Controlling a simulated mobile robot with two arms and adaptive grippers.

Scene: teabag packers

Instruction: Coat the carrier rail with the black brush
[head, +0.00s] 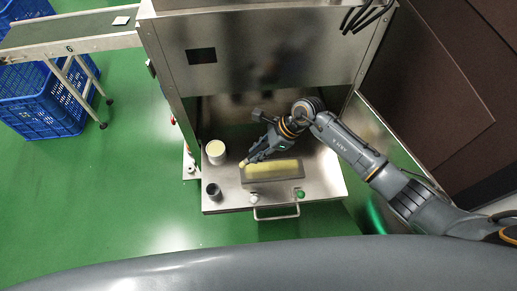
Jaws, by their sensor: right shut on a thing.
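The carrier rail (287,171), a long grey piece with a pale yellow strip along its top, lies on the steel shelf of the machine in the head view. My right gripper (254,157) is over the rail's left end, shut on the black brush. Little of the brush shows; a small pale yellow tip (242,164) pokes out at the rail's upper left corner. I cannot tell whether that tip touches the rail. My left gripper is not in view.
A round tin (216,152) with pale yellow contents and a small dark cup (213,191) stand left of the rail. A green button (300,194) and a steel handle (277,213) are at the shelf's front. Steel machine walls enclose the back. A conveyor (70,30) and blue crates (40,100) are far left.

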